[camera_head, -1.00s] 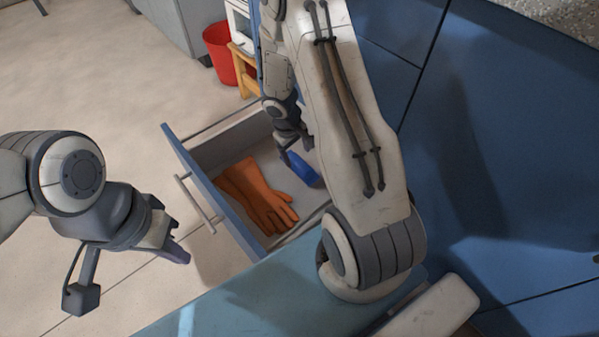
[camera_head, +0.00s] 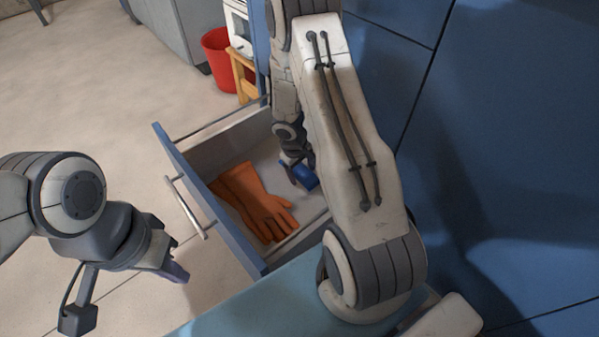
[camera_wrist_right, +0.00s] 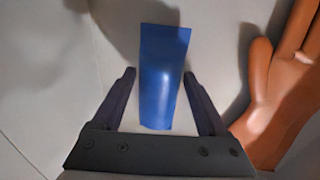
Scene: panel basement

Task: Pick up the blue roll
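The blue roll (camera_head: 306,178) lies in the open drawer, to the right of the orange gloves; the right wrist view shows it (camera_wrist_right: 163,75) too. My right gripper (camera_head: 299,178) is down in the drawer at the roll. In the right wrist view its two fingers (camera_wrist_right: 160,100) are spread, one on each side of the roll's near end, with gaps between fingers and roll. My left gripper (camera_head: 177,262) hangs outside the drawer, at the left; whether its fingers are apart is not clear.
The orange gloves (camera_head: 254,203) lie in the drawer beside the roll and close to my right gripper. The drawer (camera_head: 208,221) has a blue front with a handle. A red bucket (camera_head: 218,62) and wooden stool (camera_head: 241,75) stand beyond it.

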